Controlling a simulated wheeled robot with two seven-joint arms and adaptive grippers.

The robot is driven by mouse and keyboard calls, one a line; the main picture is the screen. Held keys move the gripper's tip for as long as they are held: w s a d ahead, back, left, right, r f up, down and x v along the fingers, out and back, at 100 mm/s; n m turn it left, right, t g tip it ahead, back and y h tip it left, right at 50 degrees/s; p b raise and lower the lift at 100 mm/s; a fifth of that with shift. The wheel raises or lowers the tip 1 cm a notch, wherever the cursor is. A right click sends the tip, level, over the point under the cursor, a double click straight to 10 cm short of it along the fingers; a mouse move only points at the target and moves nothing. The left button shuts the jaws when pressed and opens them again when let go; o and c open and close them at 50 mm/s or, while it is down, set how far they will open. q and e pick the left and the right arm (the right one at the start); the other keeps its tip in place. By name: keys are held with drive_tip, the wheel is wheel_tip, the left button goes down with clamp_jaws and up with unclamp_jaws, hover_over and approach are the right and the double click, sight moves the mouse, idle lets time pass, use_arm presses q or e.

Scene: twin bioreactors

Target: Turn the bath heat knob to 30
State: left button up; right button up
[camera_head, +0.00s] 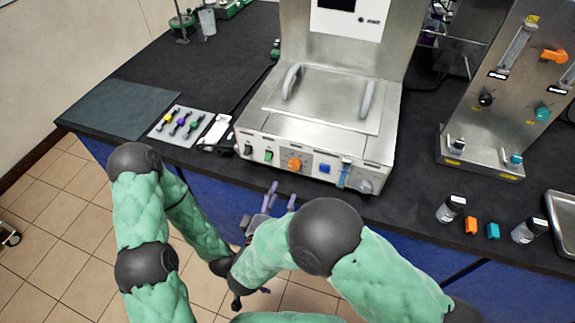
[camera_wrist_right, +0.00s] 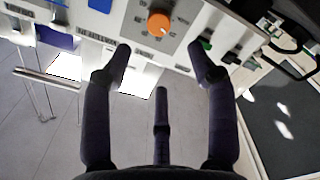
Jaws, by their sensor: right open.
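The orange knob (camera_head: 294,164) sits on the front panel of the steel water bath (camera_head: 310,120). In the right wrist view the orange knob (camera_wrist_right: 158,22) shows on a grey dial plate, whose marks are too small to read. My right gripper (camera_head: 282,194) is open and empty in front of and below the panel. In the wrist view its fingertips (camera_wrist_right: 159,50) are spread wide, with the knob beyond them, centred between them and apart from them. My left gripper (camera_head: 240,291) shows only as dark parts low in the head view, mostly hidden behind the right arm.
The panel also carries a green switch (camera_head: 268,156), a blue block (camera_head: 324,169) and a grey knob (camera_head: 365,186). A steel stand with valves (camera_head: 512,90) stands at the right. A tray of coloured items (camera_head: 178,125) lies at the left.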

sight(293, 167)
drive_tip(key=b+x, duration=0.2)
drive_tip(key=x, duration=0.7)
drive_tip(key=shift+s+f, duration=0.1)
drive_tip(key=shift+f, duration=0.1)
drive_tip(key=shift+b+x, duration=0.35)
drive_tip(key=shift+x, duration=0.55)
drive_tip(key=shift+r, duration=0.1)
drive_tip(key=shift+s, duration=0.1)
drive_tip(key=c, duration=1.1)
